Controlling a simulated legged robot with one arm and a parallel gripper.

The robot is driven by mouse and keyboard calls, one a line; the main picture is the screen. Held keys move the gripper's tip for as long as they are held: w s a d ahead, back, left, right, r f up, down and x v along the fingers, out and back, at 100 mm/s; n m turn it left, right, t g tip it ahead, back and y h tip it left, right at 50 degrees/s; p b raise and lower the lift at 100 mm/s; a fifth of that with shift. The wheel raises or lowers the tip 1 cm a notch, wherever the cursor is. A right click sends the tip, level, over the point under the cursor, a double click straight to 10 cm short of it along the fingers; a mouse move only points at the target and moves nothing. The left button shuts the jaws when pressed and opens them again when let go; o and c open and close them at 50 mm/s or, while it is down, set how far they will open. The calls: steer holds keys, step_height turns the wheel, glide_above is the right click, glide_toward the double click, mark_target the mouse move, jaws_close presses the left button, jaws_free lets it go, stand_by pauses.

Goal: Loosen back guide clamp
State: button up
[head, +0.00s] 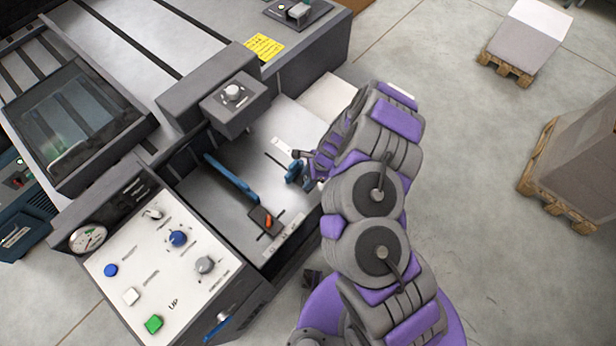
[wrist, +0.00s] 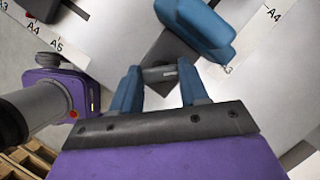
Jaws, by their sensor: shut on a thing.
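The back guide (wrist: 197,28) is a blue rounded piece on a dark grey block at the top centre of the wrist view. Its clamp (wrist: 160,73), a small grey metallic piece at the block's near end, sits between my gripper's blue fingertips. My gripper (wrist: 161,80) is shut on this clamp, one finger on each side. In the head view my gripper (head: 302,173) is low over the right part of the metal tray, and its fingers are hard to tell from the blue guide there. Much of the clamp is hidden.
The metal tray (head: 235,205) holds a long blue side guide (head: 230,180) and an orange lever (head: 268,218) to the left. A grey box with a knob (head: 233,92) overhangs it. The control panel (head: 150,262) is in front. Loaded pallets (head: 506,68) stand right; floor between is clear.

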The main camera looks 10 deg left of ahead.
steer(key=shift+w+n, duration=0.15)
steer(key=shift+n, duration=0.15)
steer(key=n+b, duration=0.1)
steer(key=n, duration=0.1)
steer(key=n+g+b, duration=0.1)
steer(key=shift+f+n+g+h, duration=0.15)
steer(key=shift+n+g+h, duration=0.15)
steer(key=shift+n+h, duration=0.1)
steer(key=n, duration=0.2)
steer(key=n+g+h, duration=0.1)
steer(key=n, duration=0.1)
steer(key=shift+w+a+n, duration=0.15)
steer(key=shift+n, duration=0.15)
steer(key=n+h, duration=0.1)
steer(key=n, duration=0.1)
steer(key=n+h, duration=0.1)
steer(key=n, duration=0.1)
steer(key=shift+a+g, duration=0.1)
steer(key=shift+g, duration=0.2)
steer(key=n, duration=0.1)
steer(key=n+p, duration=0.1)
steer(key=shift+r+n+h, duration=0.2)
steer(key=shift+n+h, duration=0.2)
steer(key=shift+n+h+p, duration=0.3)
steer(key=shift+n+p, duration=0.1)
steer(key=shift+n, duration=0.5)
